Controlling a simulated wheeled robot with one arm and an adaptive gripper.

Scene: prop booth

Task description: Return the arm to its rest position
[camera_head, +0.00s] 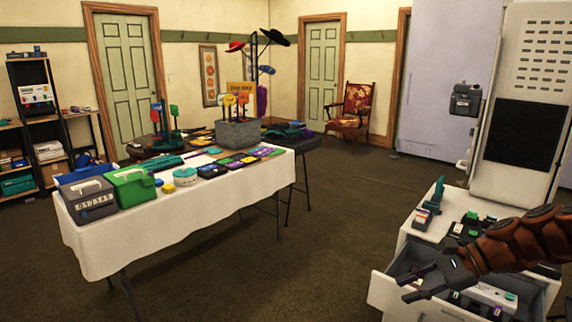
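My gripper (416,284) is at the lower right, at the end of my brown arm (525,240), which reaches in from the right edge. Its dark fingers point left and look spread apart, with nothing visible between them. It is over or in front of an open drawer (385,287) of a white cabinet (407,240). I cannot tell how far the fingers are from the drawer. Several small items lie in the drawer, partly hidden by my gripper.
Small items and a teal tool (437,193) lie on the cabinet top. A tall white panel (515,185) stands behind it. A long table with a white cloth (150,232) holds boxes and a grey planter (238,133). Carpet between table and cabinet (330,235) is clear.

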